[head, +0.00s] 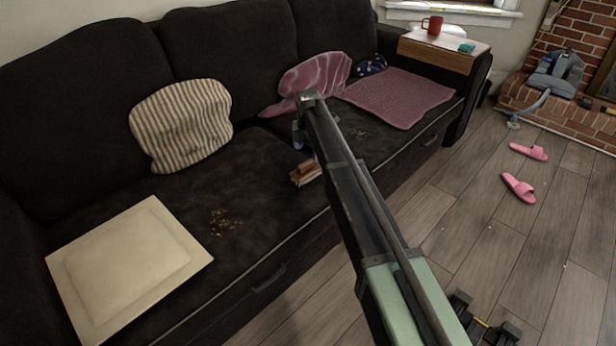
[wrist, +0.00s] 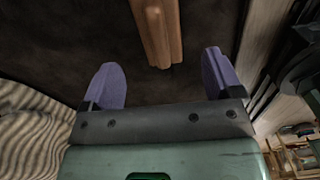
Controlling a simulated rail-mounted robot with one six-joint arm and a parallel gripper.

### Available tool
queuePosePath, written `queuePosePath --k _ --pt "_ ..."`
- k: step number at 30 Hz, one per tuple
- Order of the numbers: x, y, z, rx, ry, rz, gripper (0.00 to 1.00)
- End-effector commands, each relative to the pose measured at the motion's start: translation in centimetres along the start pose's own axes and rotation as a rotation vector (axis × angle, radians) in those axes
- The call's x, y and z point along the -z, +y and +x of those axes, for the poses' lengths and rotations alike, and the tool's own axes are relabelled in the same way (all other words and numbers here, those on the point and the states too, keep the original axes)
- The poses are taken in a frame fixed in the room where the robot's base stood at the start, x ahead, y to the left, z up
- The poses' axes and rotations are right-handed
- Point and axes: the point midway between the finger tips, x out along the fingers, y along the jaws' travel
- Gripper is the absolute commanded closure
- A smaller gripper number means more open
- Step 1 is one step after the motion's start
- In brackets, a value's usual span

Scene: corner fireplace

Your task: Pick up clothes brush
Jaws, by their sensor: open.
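The clothes brush (head: 306,173) lies on the dark sofa seat near its front edge, with a wooden back and a reddish-brown body. In the wrist view the brush (wrist: 159,30) runs from the top edge down toward the space between my fingers. My gripper (wrist: 166,84) has its two purple fingers apart, one on each side of the brush's line, with the brush's near end just beyond them. In the head view my gripper (head: 299,134) hangs above the seat by the brush, mostly hidden by my arm. Nothing is held.
A striped cushion (head: 182,124) leans on the sofa back. A cream cushion (head: 130,262) lies at left, and crumbs (head: 226,222) lie beside it. A pink cushion (head: 312,78) and pink mat (head: 400,97) are beyond my arm. A wooden armrest tray (head: 440,52) holds a red mug (head: 433,25).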

Motion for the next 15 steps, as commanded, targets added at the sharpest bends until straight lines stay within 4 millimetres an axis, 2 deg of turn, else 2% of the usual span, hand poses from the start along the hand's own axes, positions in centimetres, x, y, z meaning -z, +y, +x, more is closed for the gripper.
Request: queuePosePath --k 1,2,4,9,15 --pt "0.0 0.0 2.4 0.0 0.0 0.0 0.15" --pt "0.0 0.0 2.9 0.0 0.0 0.001 0.15" --pt "0.0 0.0 3.5 0.0 0.0 0.001 0.15" --pt "0.1 0.0 3.6 0.0 0.0 0.002 0.15" --pt "0.3 0.1 7.7 0.0 0.0 0.002 0.15"
